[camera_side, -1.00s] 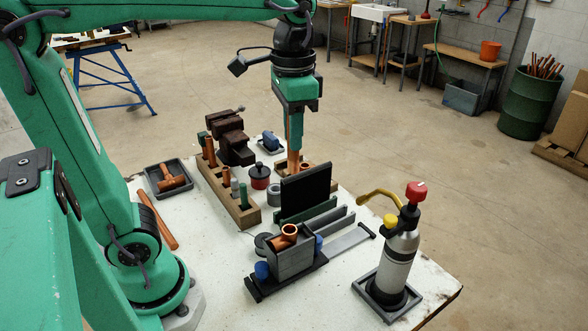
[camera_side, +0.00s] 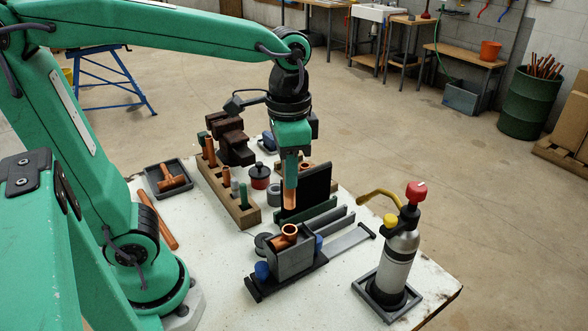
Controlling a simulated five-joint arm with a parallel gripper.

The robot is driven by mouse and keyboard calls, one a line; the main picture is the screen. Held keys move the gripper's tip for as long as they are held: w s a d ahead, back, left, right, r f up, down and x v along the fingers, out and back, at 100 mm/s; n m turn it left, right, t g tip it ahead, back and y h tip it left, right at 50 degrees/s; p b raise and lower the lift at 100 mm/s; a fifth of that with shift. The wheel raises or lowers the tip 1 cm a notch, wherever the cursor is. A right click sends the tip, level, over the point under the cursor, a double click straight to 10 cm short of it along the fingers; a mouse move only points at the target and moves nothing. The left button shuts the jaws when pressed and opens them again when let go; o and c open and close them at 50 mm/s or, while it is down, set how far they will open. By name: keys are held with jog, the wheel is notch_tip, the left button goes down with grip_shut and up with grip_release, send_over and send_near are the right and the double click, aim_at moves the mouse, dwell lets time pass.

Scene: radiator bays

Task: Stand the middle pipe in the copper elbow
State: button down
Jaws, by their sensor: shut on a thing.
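My gripper (camera_side: 291,178) is shut on a copper pipe (camera_side: 290,199), which hangs upright below the jaws, in front of the left part of a black upright panel. The copper elbow (camera_side: 289,231) sits in a grey block-shaped holder (camera_side: 292,262) with its round mouth facing up. The pipe's lower end is above and behind the elbow in the picture, apart from it. The jaws hide the pipe's upper part.
The black panel (camera_side: 313,187) stands close behind the pipe. A wooden rack (camera_side: 247,216) with several upright pieces is to the left. A gas torch (camera_side: 398,259) stands at the right. A tray (camera_side: 158,190) holds a copper tee.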

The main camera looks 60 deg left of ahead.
aim_at(289, 206)
jog(key=shift+f, duration=0.1)
jog(key=shift+f, duration=2.2)
jog(key=shift+f, duration=0.55)
jog(key=shift+f, duration=0.4)
jog(key=shift+f, duration=0.15)
jog(key=shift+f, duration=0.6)
